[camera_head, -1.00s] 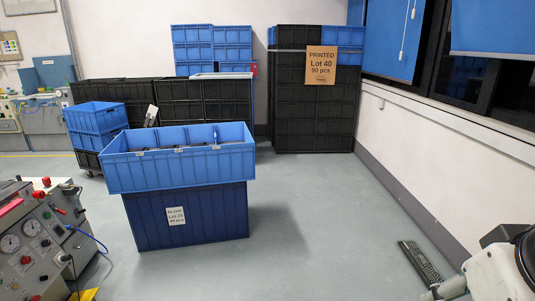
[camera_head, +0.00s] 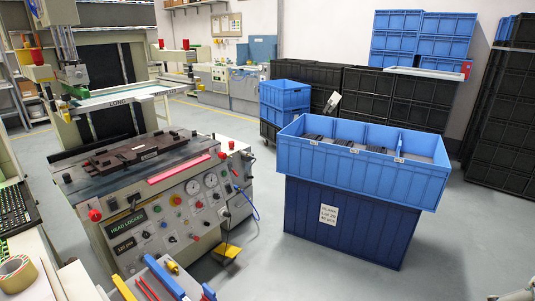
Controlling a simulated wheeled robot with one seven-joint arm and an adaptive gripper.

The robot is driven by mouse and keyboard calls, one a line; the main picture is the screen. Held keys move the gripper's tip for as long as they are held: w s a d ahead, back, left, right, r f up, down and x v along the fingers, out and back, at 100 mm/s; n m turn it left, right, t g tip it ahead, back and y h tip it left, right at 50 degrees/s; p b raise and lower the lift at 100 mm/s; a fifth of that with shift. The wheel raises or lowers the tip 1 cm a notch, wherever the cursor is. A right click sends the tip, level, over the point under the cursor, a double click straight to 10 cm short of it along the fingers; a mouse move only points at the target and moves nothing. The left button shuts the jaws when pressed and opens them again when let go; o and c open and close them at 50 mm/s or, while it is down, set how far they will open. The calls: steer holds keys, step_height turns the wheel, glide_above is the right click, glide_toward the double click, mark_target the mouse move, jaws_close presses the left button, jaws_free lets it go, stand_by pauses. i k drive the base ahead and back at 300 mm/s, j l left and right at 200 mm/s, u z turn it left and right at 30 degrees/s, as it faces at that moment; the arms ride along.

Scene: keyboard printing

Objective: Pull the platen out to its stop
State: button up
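The printing machine (camera_head: 165,215) stands at the left in the head view, with a control panel of gauges, knobs and a small display reading "HEAD LOCKED". On its top lies a dark brown flat fixture (camera_head: 135,152), which looks like the platen; I cannot tell how far out it is. A red bar (camera_head: 178,168) lies along the front edge of the top. My gripper is outside the view. Only a small pale piece, probably of my arm, shows at the bottom right corner, well away from the machine.
A light blue divided crate (camera_head: 365,170) with dark items stands on a dark blue crate (camera_head: 345,220) right of the machine. A dark keyboard (camera_head: 14,208) lies at the left edge, near a tape roll (camera_head: 15,270). Tools lie at bottom centre-left.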

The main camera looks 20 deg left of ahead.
mark_target(142, 182)
steer(key=i+u, duration=0.25)
steer(key=u, duration=0.15)
steer(key=i+l+u, duration=0.2)
steer(key=u, duration=0.25)
steer(key=i+l+u, duration=0.25)
steer(key=u, duration=0.15)
steer(key=i+l+u, duration=0.25)
steer(key=u, duration=0.2)
steer(key=i+l, duration=0.2)
steer(key=i, duration=0.35)
